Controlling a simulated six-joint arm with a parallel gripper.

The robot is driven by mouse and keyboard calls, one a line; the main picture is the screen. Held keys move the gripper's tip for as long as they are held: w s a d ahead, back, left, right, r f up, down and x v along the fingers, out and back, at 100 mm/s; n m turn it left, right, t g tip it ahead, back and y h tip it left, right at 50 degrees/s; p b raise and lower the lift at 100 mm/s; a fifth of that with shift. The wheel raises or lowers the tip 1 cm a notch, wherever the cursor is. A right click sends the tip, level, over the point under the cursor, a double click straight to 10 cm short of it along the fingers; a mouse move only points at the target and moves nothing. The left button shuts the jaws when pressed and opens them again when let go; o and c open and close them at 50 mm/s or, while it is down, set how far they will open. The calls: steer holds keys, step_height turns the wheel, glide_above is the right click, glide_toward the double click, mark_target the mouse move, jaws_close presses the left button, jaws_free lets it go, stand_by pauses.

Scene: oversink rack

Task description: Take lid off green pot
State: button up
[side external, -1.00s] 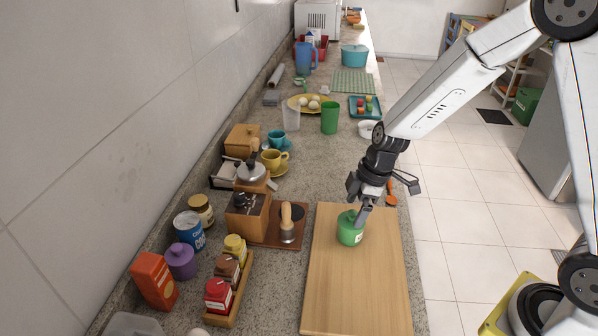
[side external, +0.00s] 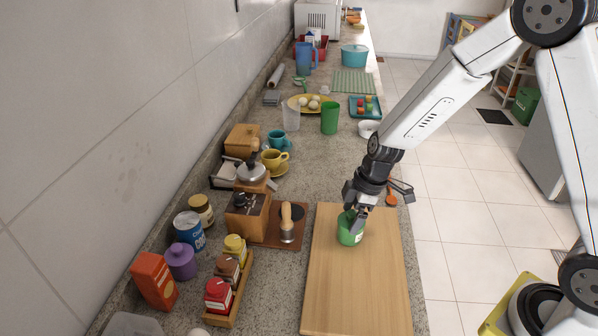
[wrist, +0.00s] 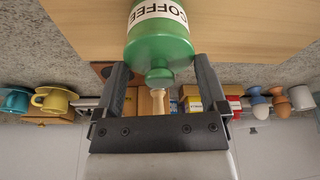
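The green pot (side external: 350,237), labelled COFFEE in the wrist view (wrist: 160,20), stands upright on the wooden board. Its green lid (wrist: 160,50) is on the pot, with a round knob (wrist: 159,76) on top. My gripper (side external: 354,217) is over the pot, pointing down at the lid. In the wrist view my gripper (wrist: 160,62) is open, with one finger on each side of the knob. Gaps show between the knob and both fingers. In the side view the gripper hides much of the lid.
The wooden board (side external: 355,285) is clear around the pot. A coffee grinder (side external: 248,217) and a tamper (side external: 287,225) on a brown mat stand left of the board. A rack of several jars (side external: 228,290) is at front left.

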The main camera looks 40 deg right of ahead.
steer(key=shift+c, duration=0.8)
steer(key=shift+r, duration=0.15)
steer(key=shift+r, duration=0.75)
steer(key=s+r, duration=1.1)
steer(key=s, duration=0.3)
steer(key=shift+d, duration=0.4)
steer(key=shift+r, duration=0.1)
steer(key=shift+w+a, duration=0.1)
